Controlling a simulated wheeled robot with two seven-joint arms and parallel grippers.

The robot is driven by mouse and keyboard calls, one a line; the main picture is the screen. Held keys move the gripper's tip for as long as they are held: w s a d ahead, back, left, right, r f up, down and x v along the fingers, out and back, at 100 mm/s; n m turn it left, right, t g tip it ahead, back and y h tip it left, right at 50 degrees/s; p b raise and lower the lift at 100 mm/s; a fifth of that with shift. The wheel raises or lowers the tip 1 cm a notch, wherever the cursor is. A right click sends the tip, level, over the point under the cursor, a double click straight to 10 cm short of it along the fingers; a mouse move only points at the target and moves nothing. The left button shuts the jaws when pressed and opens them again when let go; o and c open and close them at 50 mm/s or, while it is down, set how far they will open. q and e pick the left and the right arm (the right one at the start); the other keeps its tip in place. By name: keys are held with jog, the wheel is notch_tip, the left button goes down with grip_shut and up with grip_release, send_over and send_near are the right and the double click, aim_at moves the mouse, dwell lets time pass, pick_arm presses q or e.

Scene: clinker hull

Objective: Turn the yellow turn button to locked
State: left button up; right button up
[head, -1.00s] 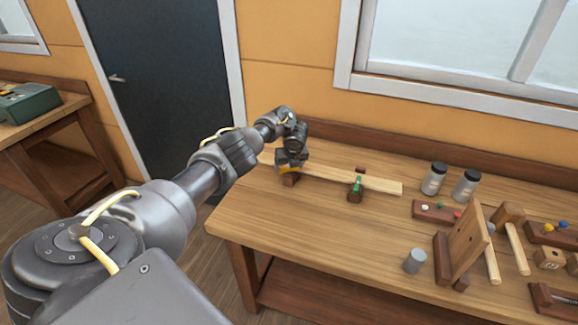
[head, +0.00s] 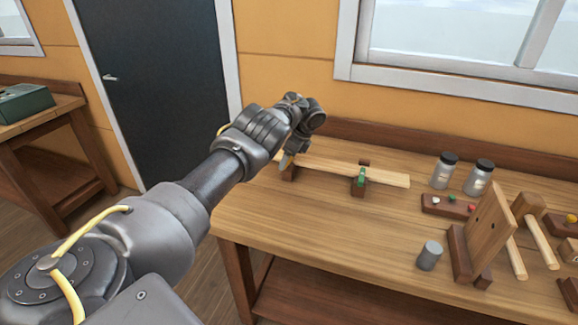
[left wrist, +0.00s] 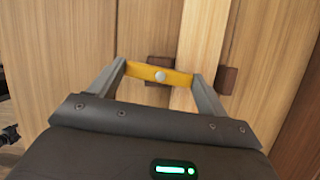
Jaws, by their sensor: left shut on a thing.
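The yellow turn button (left wrist: 150,74) shows in the left wrist view as a flat bar with a round silver pivot, lying crosswise to the pale plank (left wrist: 205,40) and partly over it. My left gripper (left wrist: 158,78) is shut on the button, one finger at each end of it. Dark wooden blocks (left wrist: 229,80) show on both sides of the plank. In the head view my left gripper (head: 287,160) is at the plank's left end, and the button is hidden there. The plank (head: 335,169) also rests at a block with a green turn button (head: 361,176). My right gripper is not in view.
On the bench (head: 320,222), right of the plank, stand two dark-capped jars (head: 443,173), a grey cylinder (head: 429,257), an upright wooden board (head: 488,225) and a mallet (head: 530,225). The bench front near the plank is clear.

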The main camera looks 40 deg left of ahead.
pick_arm(q)
jog(key=shift+n+b, duration=0.6)
jog(key=shift+b, duration=0.1)
jog(key=o, duration=1)
jog(key=b+v, duration=0.1)
jog(key=v, duration=0.9)
jog(key=shift+w+r, duration=0.25)
jog(key=shift+r, duration=0.15)
